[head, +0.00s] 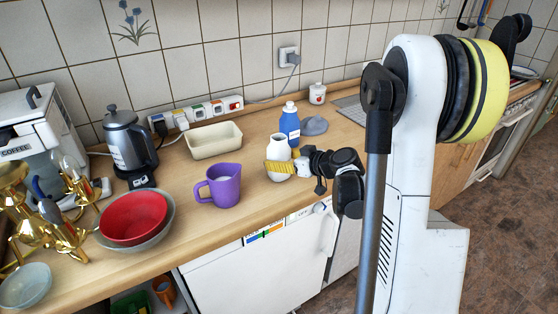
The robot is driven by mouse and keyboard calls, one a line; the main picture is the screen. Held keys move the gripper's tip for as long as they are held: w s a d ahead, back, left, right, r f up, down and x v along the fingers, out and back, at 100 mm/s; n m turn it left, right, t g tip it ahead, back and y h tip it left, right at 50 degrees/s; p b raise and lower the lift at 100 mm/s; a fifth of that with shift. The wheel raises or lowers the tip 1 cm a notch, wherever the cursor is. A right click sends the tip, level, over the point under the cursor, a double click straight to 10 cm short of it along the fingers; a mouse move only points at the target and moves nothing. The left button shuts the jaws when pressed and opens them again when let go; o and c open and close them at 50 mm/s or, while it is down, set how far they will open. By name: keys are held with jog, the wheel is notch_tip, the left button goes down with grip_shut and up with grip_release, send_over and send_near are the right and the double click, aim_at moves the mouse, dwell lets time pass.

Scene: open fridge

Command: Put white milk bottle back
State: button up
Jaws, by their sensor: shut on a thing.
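The white milk bottle (279,149) is upright at the front part of the wooden counter, just right of the purple jug. My gripper (272,167) reaches it from the right, with its yellow fingers across the bottle's middle; it is shut on the bottle. The fingers cover part of the bottle's body. I cannot tell whether the bottle's base touches the counter. Below the counter is a white appliance front (255,276) with coloured stickers along its top edge.
The purple jug (225,188) stands left of the bottle. A blue bottle (290,126) stands close behind it, near a grey-blue lid-like thing (314,126) and a cream tray (214,141). A red bowl (133,217), kettle (129,146) and gold items crowd the left. Counter at front centre is clear.

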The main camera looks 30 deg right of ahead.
jog(key=o, duration=1.4)
jog(key=shift+f, duration=0.1)
jog(key=shift+r, duration=0.2)
jog(key=p+v, duration=0.4)
jog(key=v, duration=0.8)
jog(key=s+a+r+m+g, duration=0.15)
jog(key=s+a+g, duration=0.25)
jog(key=a, duration=1)
jog(key=shift+s+a+r+m+g+h, duration=0.3)
jog(key=shift+s+a+r+h, duration=0.3)
jog(key=shift+s+a, duration=1.1)
jog(key=shift+s+a+r+m+g+h, duration=0.35)
jog(key=shift+s+a+h, duration=0.45)
jog(key=shift+s, duration=1.7)
jog(key=shift+s+a+r+m+g+h, duration=0.25)
jog(key=shift+s+a+r+h, duration=0.35)
jog(key=shift+s+a, duration=1.1)
jog(key=shift+s+d, duration=0.45)
